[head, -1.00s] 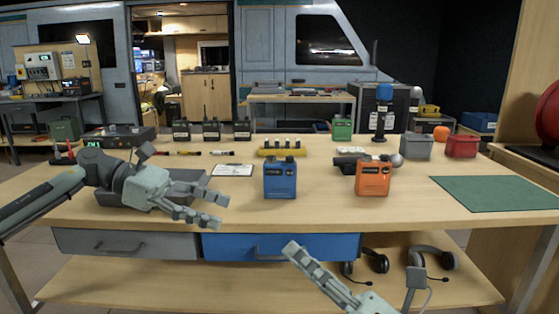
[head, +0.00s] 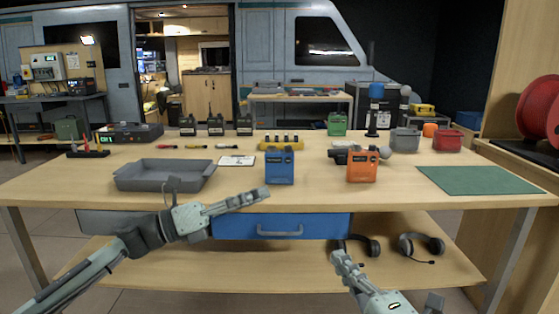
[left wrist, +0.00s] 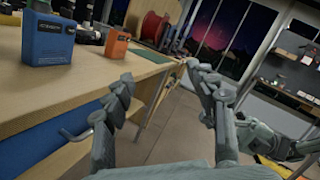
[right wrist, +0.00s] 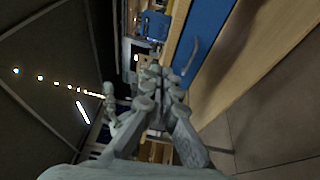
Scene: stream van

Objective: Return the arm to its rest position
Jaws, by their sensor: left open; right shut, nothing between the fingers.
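My left gripper (head: 252,199) is in front of the workbench's near edge at the left of the middle. It is open and empty, and its two spread fingers show in the left wrist view (left wrist: 165,100). My right gripper (head: 342,262) is low in front of the bench at the right of the middle. Its fingers are shut together with nothing between them, also in the right wrist view (right wrist: 155,85). A blue radio (head: 280,167) and an orange radio (head: 361,167) stand upright on the bench, apart from both grippers.
The wooden bench (head: 225,195) has a grey tray (head: 165,177) at left and a green mat (head: 485,180) at right. A blue drawer (head: 280,226) with a handle is under its front edge. Two headsets (head: 421,245) are on the lower shelf. Several black radios stand at the back.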

